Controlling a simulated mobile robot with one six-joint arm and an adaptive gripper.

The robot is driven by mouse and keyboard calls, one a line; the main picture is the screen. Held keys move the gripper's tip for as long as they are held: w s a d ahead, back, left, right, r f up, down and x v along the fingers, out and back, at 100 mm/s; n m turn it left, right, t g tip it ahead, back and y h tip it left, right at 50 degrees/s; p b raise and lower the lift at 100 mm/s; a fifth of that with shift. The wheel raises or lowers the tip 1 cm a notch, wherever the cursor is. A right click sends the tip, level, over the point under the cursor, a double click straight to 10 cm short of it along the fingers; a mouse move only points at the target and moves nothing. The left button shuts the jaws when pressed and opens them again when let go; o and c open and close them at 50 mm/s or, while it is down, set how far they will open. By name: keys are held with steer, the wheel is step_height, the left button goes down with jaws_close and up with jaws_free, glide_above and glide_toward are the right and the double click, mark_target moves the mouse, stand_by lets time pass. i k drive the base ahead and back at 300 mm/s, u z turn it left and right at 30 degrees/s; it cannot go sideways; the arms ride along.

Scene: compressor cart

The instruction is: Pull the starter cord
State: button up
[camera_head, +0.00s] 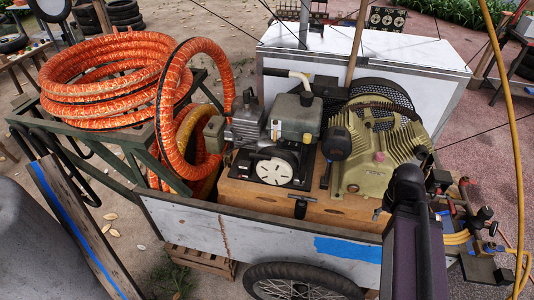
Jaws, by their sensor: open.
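The engine (293,118) stands on a wooden base in the cart, near the middle of the view. Its round pale starter cover (275,170) faces me, low on the front. A small black T-shaped handle (301,200) shows at the front edge of the wooden base, below and right of the cover; it looks like the starter cord's grip. I cannot make out any cord. My purple and black arm (417,262) rises from the bottom edge at right, apart from the handle. I cannot make out my gripper or its fingers.
The olive compressor (380,155) stands right of the engine. A coiled orange hose (105,80) fills the left rack. The cart's grey side panel (260,233) stands in front, above a wheel (300,281). Fittings and yellow hoses (460,237) crowd the right end.

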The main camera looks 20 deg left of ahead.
mark_target(268, 158)
steer(key=z, duration=0.25)
steer(key=k, duration=1.45)
steer(key=u, duration=0.45)
steer(key=i, duration=1)
steer(key=u, duration=0.05)
